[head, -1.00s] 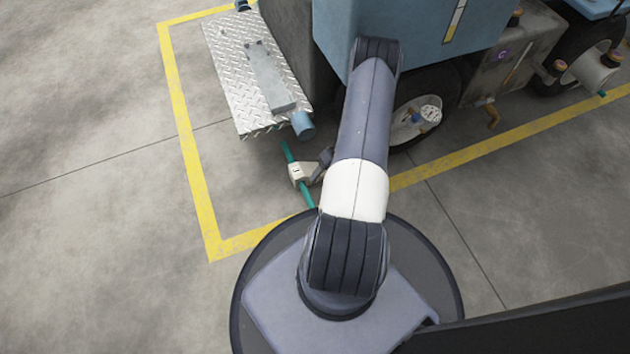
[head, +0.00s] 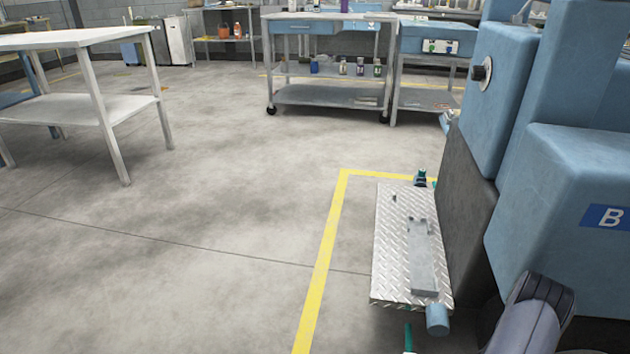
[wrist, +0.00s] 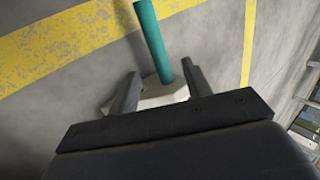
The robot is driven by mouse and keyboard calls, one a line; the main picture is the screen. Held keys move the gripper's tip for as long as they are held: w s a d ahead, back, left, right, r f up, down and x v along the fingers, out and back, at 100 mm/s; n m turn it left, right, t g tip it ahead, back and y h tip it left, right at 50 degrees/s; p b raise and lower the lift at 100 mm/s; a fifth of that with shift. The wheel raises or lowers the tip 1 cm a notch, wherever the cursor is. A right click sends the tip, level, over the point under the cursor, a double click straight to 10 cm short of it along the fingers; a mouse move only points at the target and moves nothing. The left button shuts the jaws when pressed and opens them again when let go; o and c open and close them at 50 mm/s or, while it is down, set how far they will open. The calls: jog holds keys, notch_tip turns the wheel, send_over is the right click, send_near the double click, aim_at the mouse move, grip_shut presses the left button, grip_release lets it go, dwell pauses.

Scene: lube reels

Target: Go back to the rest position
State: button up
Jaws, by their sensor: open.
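My gripper (wrist: 160,84) shows in the wrist view with its two dark fingers spread apart. A cream-white block (wrist: 160,93) with a teal rod (wrist: 153,40) sticking out of it shows between and beyond the fingers. I cannot tell whether the fingers touch it. In the head view only part of my arm shows at the lower right, beside the blue machine (head: 560,200), and my gripper is out of frame. A short piece of teal rod (head: 408,338) shows at the bottom edge there.
A diamond-plate step (head: 390,262) with a grey bar (head: 422,255) and a blue cylinder (head: 437,319) juts from the machine's side. A yellow floor line (head: 325,240) runs around it. A white table (head: 75,40) stands at left, a workbench (head: 330,95) behind. The floor between is clear.

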jog(key=b+x, duration=0.1)
jog(key=x, duration=0.4)
jog(key=shift+a+f+b, duration=0.15)
jog(key=shift+f+b, duration=0.25)
jog(key=shift+w+a+r, duration=0.25)
jog(key=shift+a, duration=0.3)
